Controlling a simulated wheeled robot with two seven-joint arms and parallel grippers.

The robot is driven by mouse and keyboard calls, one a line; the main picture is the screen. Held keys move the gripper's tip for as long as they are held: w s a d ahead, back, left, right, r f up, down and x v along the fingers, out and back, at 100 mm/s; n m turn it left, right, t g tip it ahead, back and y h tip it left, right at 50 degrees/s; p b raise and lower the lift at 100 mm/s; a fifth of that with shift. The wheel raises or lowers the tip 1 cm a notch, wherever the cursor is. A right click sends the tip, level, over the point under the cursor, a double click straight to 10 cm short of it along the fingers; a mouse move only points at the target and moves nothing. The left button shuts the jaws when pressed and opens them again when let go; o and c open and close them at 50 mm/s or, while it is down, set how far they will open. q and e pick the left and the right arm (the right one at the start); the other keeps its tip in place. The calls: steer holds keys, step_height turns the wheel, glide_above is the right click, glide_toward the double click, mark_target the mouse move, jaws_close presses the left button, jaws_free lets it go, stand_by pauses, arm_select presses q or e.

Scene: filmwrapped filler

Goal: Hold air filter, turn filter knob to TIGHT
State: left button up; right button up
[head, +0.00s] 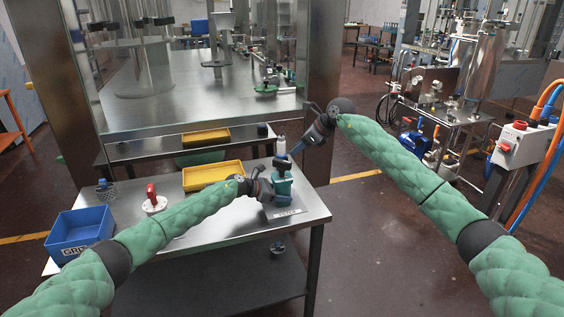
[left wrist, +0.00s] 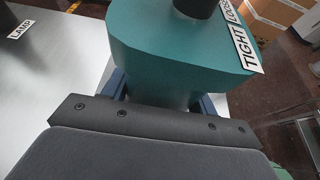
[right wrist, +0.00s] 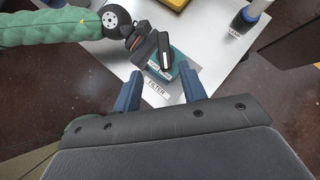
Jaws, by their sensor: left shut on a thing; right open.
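The air filter (head: 282,188) is a teal body standing upright on the front table's right end. It has a black knob (head: 283,163) on top. My left gripper (left wrist: 162,98) is shut around the filter's lower part, below its wide top. LOOSE and TIGHT labels (left wrist: 250,50) show on the filter's top edge. My right gripper (right wrist: 161,88) is open and empty, above and to the right of the filter, apart from it. In the right wrist view the knob (right wrist: 166,50) carries a white line; I cannot tell which label it points to.
A FILTER label (head: 286,213) lies in front of the filter. A blue bin (head: 80,232), a red-handled white item (head: 153,202) and a yellow tray (head: 212,175) stand to the left. The table's right edge is close.

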mark_target(282, 160)
steer(key=shift+m, duration=0.5)
steer(key=x, duration=1)
steer(key=shift+w+d+f, duration=0.1)
steer(key=shift+w+f, duration=0.2)
steer(key=shift+w, duration=0.1)
jaws_close()
